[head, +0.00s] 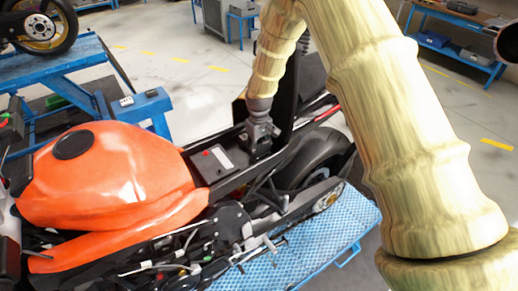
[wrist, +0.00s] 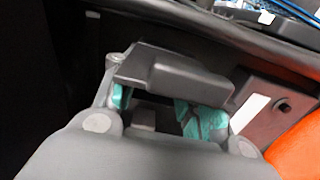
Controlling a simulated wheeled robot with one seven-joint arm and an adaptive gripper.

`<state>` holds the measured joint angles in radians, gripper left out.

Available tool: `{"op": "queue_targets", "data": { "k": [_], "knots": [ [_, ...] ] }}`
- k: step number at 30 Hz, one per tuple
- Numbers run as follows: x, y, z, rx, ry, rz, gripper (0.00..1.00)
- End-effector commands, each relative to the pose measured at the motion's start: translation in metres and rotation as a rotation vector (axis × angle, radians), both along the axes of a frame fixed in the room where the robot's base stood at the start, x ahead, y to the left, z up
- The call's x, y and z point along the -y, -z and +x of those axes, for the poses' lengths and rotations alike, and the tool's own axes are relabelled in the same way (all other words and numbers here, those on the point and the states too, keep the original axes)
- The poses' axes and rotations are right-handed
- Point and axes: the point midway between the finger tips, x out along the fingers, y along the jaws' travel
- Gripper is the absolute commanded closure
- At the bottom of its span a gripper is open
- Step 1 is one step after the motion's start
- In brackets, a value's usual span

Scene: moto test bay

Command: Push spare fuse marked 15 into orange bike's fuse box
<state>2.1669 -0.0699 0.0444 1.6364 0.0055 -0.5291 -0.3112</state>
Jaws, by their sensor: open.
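The orange bike (head: 125,175) stands with its seat area open. My gripper (head: 262,148) points down into the dark tail space behind the battery. In the wrist view my gripper (wrist: 160,112) is open, with teal pads on both sides of a gap. A dark grey block (wrist: 175,75) lies across the far side of the fingertips; I cannot tell whether it is the fuse box or its cover. A small dark shape shows inside the gap, too unclear to name. I cannot make out the spare fuse or any 15 marking in either view.
A battery-like box (head: 216,162) with a white label sits in front of my gripper. Black frame rails border the tail space closely. The bike rests on a blue lift (head: 335,232). A blue bench (head: 60,68) carries another bike at the upper left.

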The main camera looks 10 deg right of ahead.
Motion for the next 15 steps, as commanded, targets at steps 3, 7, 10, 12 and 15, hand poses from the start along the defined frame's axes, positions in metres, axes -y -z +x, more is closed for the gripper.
{"op": "queue_targets", "data": {
  "k": [3,7,10,12,15],
  "knots": [
    [0.0,-0.005,0.0,0.001,0.0,0.0,0.58],
    [0.0,-0.02,0.0,0.002,0.0,0.001,0.58],
    [0.0,-0.037,0.0,0.003,0.0,0.001,0.58],
    [0.0,-0.051,0.0,0.003,0.0,0.001,0.58],
    [0.0,-0.069,0.0,0.003,0.0,0.001,0.58]
  ]
}}
